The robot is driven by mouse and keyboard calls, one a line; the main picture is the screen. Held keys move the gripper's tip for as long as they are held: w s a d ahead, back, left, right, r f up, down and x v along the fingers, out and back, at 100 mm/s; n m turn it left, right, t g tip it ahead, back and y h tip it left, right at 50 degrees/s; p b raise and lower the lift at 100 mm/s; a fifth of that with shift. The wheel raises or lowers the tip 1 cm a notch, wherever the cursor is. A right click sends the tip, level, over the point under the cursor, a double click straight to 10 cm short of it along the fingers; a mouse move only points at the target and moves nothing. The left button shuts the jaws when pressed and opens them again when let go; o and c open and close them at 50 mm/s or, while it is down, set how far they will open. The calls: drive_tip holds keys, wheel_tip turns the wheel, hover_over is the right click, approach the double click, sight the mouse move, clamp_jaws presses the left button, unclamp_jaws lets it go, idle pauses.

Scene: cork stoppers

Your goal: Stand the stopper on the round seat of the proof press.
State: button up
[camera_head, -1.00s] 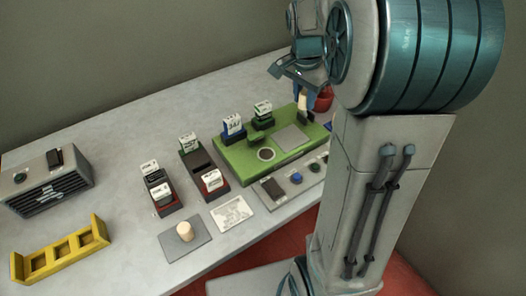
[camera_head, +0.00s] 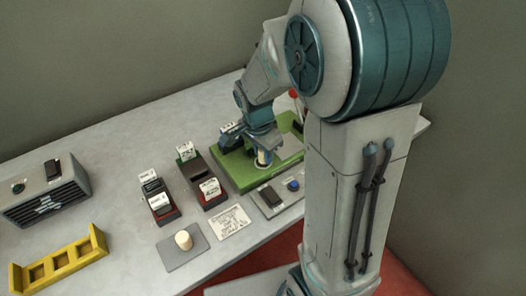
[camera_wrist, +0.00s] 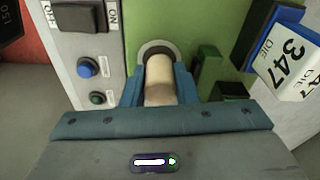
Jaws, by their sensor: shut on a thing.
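My gripper (camera_wrist: 158,90) is shut on a pale cork stopper (camera_wrist: 160,76), held between its blue fingers. In the head view the stopper (camera_head: 263,157) points down under my gripper (camera_head: 263,149), over the green base (camera_head: 232,176) of the proof press. In the wrist view the round seat (camera_wrist: 145,52) is a grey ring on the green base (camera_wrist: 195,25). The stopper's far end overlaps the ring and hides much of it. I cannot tell whether the stopper touches the seat.
A switch panel (camera_wrist: 60,45) with a blue button (camera_wrist: 87,67) is left of the seat in the wrist view. A die block (camera_wrist: 268,45) marked 347 is at right. Another stopper (camera_head: 183,240) stands on a grey mat (camera_head: 196,256). A yellow rack (camera_head: 60,262) is at left.

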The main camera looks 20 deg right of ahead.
drive_tip(key=shift+f, duration=0.25)
drive_tip(key=shift+f, duration=0.2)
drive_tip(key=o, duration=0.9)
drive_tip(key=shift+r, duration=0.1)
drive_tip(key=shift+r, duration=0.1)
